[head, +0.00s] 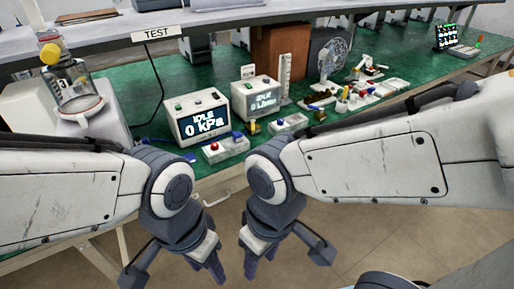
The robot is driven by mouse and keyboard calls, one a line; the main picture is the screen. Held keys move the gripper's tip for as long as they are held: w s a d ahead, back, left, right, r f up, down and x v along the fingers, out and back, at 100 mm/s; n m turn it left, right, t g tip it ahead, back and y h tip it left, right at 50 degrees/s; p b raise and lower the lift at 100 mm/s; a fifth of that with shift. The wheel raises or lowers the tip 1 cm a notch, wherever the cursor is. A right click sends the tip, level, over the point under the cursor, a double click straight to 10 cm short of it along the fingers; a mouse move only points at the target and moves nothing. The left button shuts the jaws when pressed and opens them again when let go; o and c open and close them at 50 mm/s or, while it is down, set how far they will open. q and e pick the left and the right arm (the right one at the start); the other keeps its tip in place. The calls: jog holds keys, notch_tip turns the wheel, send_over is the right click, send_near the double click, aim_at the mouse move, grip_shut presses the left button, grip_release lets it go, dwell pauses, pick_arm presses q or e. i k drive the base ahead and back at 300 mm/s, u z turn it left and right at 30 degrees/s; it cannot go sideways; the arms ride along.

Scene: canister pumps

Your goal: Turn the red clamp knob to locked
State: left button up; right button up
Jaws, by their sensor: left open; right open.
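I cannot tell whether this is the clamp knob, and no locked marking is legible. My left gripper (172,267) is open and empty, low in front of the bench, with its fingers pointing down. My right gripper (285,257) is also open and empty, beside it to the right. Both are well apart from the red knob.
A glass canister with a yellow top (70,85) stands at the left. A second display unit (258,96), a small fan (333,60) and several small parts stand on the green bench top (400,65). A shelf signed "TEST" (157,32) overhangs the back.

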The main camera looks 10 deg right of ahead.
aim_at(214, 146)
jog(key=z, duration=0.15)
jog(key=i, duration=0.85)
jog(key=u, duration=0.3)
